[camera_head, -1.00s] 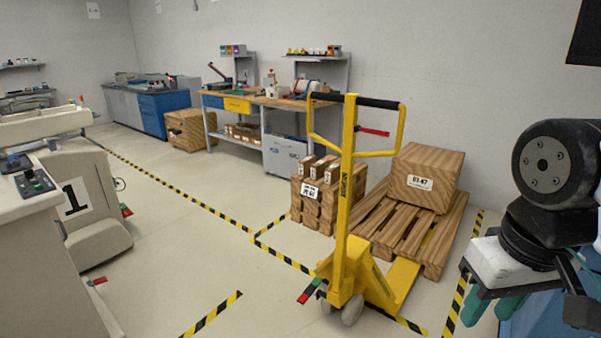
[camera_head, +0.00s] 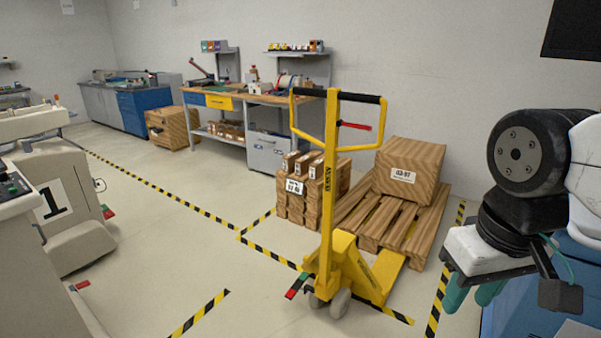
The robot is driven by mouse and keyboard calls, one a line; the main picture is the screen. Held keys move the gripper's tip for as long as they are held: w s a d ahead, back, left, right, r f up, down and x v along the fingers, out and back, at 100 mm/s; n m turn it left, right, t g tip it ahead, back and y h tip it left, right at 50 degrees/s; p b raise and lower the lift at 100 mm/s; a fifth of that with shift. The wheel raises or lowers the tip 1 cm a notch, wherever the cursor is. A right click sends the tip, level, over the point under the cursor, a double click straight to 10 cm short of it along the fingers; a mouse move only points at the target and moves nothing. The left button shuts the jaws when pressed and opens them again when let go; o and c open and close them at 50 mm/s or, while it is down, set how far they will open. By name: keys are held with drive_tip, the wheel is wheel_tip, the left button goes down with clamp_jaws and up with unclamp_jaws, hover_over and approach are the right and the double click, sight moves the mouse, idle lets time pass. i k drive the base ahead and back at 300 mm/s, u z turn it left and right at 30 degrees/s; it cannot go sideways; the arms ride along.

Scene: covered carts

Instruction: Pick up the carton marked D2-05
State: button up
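No carton with a readable D2-05 mark shows in the head view. A large wood-grain box (camera_head: 409,172) sits on a wooden pallet; its white label looks like 03-97. A stack of smaller wood-grain boxes (camera_head: 297,208) stands left of the pallet; its label is too small to read surely. My gripper (camera_head: 472,295) is at the lower right, pointing down, with its green fingers apart and nothing seen between them. It is well to the front of the boxes and apart from them.
A yellow pallet truck (camera_head: 330,235) stands before the pallet (camera_head: 432,228). A workbench (camera_head: 258,98) lines the back wall, with a wooden crate (camera_head: 172,128) beside it. Open floor with striped tape lies between.

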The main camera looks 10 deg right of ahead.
sight(302, 164)
drive_tip(key=u, duration=0.8)
drive_tip(key=i, duration=6)
drive_tip(key=z, duration=2.3)
drive_tip(key=i, duration=0.35)
